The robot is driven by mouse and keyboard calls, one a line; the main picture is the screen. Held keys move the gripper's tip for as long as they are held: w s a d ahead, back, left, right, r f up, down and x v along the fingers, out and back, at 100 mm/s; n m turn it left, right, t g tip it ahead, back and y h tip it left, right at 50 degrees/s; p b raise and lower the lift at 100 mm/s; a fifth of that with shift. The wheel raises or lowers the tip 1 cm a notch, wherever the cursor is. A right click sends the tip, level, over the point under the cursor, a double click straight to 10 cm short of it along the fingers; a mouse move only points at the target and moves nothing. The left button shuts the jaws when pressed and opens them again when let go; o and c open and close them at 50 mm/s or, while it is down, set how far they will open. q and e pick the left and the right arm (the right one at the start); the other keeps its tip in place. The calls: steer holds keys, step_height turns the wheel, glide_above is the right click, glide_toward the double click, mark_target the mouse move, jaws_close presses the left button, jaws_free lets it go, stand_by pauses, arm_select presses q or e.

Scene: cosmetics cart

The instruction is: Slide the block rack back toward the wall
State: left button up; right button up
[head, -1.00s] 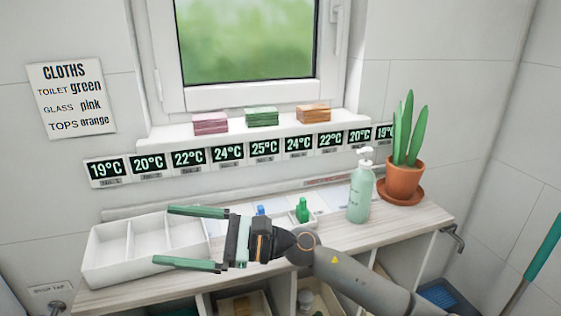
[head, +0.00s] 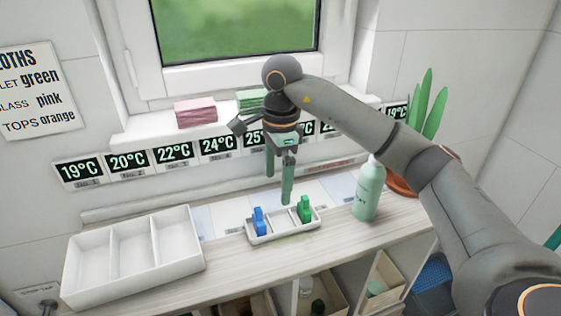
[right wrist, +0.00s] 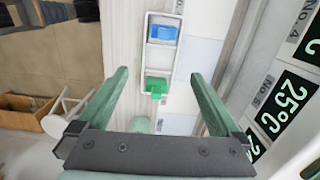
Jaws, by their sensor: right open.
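The block rack (head: 285,237) is a small white tray with compartments on the counter. A blue block (head: 258,221) stands at its left end and a green block (head: 304,209) at its right end. In the right wrist view the rack (right wrist: 147,66) shows with the blue block (right wrist: 163,33) and green block (right wrist: 156,86), ahead of the fingers. My right gripper (head: 279,188) points down above the rack's back side, open and empty, apart from the rack as far as I can tell. My left gripper is not in view.
A larger white three-compartment tray (head: 134,252) stands left of the rack. A pump bottle (head: 368,190) and a potted plant (head: 428,112) stand to the right. Pale sheets lie behind the rack, before the wall. A sill with cloth stacks (head: 196,113) runs above the temperature displays.

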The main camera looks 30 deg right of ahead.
steer(key=shift+d+r, duration=0.35)
steer(key=shift+d, duration=0.25)
glide_toward(282, 224)
steer(key=f, duration=0.7)
steer(key=shift+a+f, duration=0.1)
steer(key=shift+a, duration=0.1)
steer(key=shift+c, duration=0.4)
steer(key=c, duration=1.4)
